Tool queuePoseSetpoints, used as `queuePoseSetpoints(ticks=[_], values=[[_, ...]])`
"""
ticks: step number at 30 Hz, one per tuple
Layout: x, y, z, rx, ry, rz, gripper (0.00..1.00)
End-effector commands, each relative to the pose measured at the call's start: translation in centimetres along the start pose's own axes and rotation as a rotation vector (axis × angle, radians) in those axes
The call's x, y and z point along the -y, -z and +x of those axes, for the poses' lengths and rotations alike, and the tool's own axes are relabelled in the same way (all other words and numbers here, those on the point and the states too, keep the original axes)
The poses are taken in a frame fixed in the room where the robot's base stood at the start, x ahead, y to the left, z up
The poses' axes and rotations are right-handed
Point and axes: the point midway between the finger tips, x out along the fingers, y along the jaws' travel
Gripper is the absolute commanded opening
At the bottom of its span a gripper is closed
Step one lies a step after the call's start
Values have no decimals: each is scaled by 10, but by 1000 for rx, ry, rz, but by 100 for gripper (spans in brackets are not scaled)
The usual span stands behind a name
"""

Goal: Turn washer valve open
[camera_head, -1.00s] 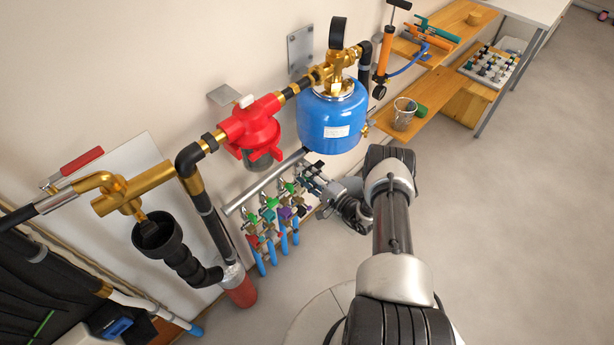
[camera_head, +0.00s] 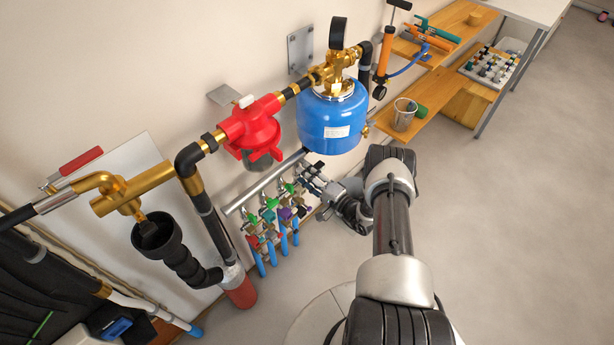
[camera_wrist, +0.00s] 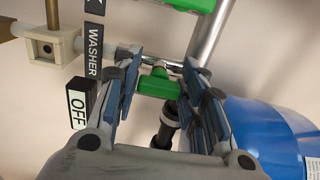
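The washer valve has a green handle (camera_wrist: 158,86) at the middle of the wrist view. A black plate reading WASHER (camera_wrist: 94,50) is to its left, with a plate reading OFF (camera_wrist: 78,104) below that. My gripper (camera_wrist: 162,66) has its two fingers apart, one on each side of the green handle. I see no clear grip on it, and whether a finger touches it cannot be told. In the head view my gripper (camera_head: 312,178) is at the right end of the row of small valves, and hides the washer valve there.
A blue tank (camera_head: 330,125) hangs just above my gripper and fills the right of the wrist view. A red regulator (camera_head: 252,128) and a grey pipe (camera_head: 262,184) are close by. Several coloured valves (camera_head: 268,213) stand to the left. Open floor (camera_head: 500,220) lies right.

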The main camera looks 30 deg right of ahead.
Motion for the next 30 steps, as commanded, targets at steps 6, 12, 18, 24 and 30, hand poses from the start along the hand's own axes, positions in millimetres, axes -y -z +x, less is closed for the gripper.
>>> queuePoseSetpoints(ticks=[6, 12, 18, 24, 30], values=[[0, 0, 0, 0, 0, 1, 55], [0, 0, 0, 1, 0, 2, 55], [0, 0, -7, -1, -1, 3, 55], [0, 2, -41, -5, -1, 3, 55], [0, 2, -84, -6, -1, 3, 55]])
